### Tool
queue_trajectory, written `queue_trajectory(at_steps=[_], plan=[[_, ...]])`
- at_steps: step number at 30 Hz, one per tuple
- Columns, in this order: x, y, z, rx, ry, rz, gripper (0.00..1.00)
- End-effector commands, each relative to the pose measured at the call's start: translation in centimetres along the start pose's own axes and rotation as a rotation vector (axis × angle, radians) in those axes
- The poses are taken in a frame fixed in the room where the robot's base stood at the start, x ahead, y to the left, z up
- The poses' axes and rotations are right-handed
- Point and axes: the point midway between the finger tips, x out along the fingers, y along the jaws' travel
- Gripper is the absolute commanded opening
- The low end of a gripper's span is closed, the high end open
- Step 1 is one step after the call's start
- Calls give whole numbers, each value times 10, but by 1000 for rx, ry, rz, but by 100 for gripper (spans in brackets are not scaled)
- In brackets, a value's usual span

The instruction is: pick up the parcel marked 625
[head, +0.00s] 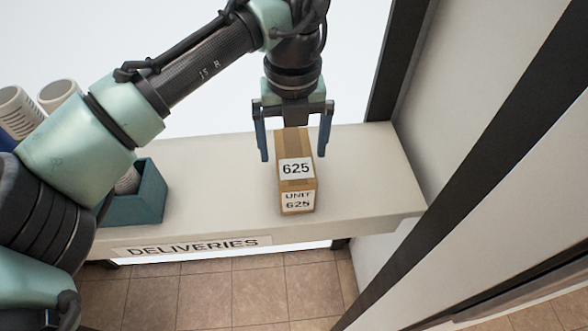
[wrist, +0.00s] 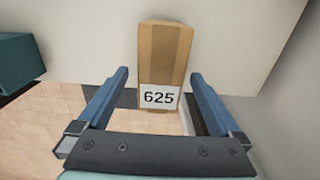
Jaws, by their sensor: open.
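The parcel marked 625 (head: 296,187) is a tall brown cardboard box on the white deliveries shelf (head: 215,185). It has a 625 label on top and a UNIT 625 label on its front. My gripper (head: 293,157) is open above it in the head view, with a blue finger to either side of the box. In the wrist view the parcel (wrist: 163,62) shows just beyond the open fingers of my gripper (wrist: 158,80), roughly midway between them. I see no contact. How far the fingertips are above the parcel is hard to tell.
A teal bin (head: 145,198) holding a pale rolled item stands left on the shelf, partly behind my arm; it also shows in the wrist view (wrist: 18,60). White tubes (head: 58,95) are at the far left. A wall and dark frame (head: 400,55) bound the right.

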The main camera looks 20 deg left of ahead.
Motion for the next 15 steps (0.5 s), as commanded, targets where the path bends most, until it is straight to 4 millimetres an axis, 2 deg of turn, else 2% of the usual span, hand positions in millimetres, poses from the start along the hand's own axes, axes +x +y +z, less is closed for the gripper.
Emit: queue_trajectory(at_steps=[6, 10, 15], plan=[[35, 0, -2, -1, 2, 1, 100], [43, -1, -2, -1, 1, 0, 100], [44, -1, -2, -1, 0, 0, 100]])
